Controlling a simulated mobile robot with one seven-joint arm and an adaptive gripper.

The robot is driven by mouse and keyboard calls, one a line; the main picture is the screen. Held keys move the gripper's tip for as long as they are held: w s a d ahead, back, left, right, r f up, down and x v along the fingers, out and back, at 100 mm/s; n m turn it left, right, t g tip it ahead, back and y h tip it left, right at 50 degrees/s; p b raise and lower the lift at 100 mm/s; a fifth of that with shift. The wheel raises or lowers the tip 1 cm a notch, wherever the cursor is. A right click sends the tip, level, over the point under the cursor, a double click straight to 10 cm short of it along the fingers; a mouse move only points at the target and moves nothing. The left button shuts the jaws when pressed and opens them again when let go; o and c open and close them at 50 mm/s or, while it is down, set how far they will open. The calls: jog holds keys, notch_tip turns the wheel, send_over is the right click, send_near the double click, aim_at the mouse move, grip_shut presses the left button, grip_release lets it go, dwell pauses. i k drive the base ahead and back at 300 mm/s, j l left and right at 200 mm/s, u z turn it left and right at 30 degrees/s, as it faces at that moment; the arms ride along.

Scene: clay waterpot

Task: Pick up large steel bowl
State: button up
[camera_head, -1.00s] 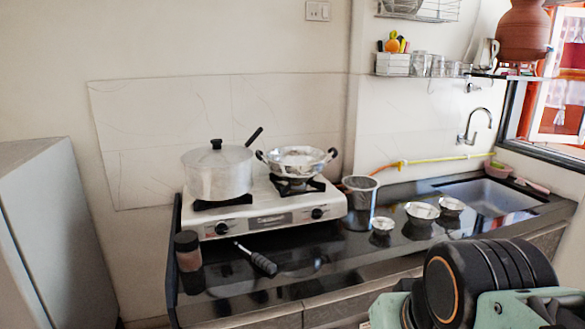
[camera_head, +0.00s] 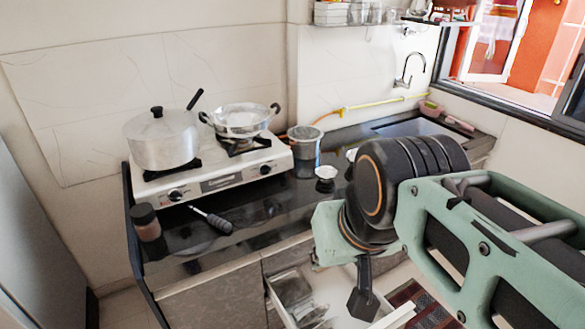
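A small steel bowl (camera_head: 325,173) stands on the dark counter, right of the stove. Behind it, a sliver of another steel bowl (camera_head: 350,154) shows at the edge of my arm, which hides most of it. I cannot tell from this sliver how large that bowl is. My arm fills the right side of the view, in front of the counter. A dark piece at its end, seemingly part of my gripper (camera_head: 363,292), hangs in front of the counter, low in the picture. Its fingers cannot be told apart, and I see no bowl in it.
A stove (camera_head: 208,174) holds a lidded pot (camera_head: 162,139) and a two-handled pan (camera_head: 240,121). A jar (camera_head: 145,222) is at the counter's left end. The sink (camera_head: 398,127) is at the back right. Drawer contents show below the counter.

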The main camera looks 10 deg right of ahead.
aim_at(351, 155)
jog(key=z, duration=0.7)
jog(key=i+l+u, duration=0.2)
jog(key=l, duration=0.75)
jog(key=l+u, duration=0.15)
jog(key=l, duration=0.8)
jog(key=i+l+u, duration=0.15)
jog(key=l, duration=0.25)
jog(key=l+u, duration=0.1)
jog(key=l, duration=0.25)
jog(key=i+l+u, duration=0.15)
jog(key=l, duration=0.2)
jog(key=i+l+u, duration=0.15)
jog(key=l, duration=0.25)
jog(key=i, duration=0.1)
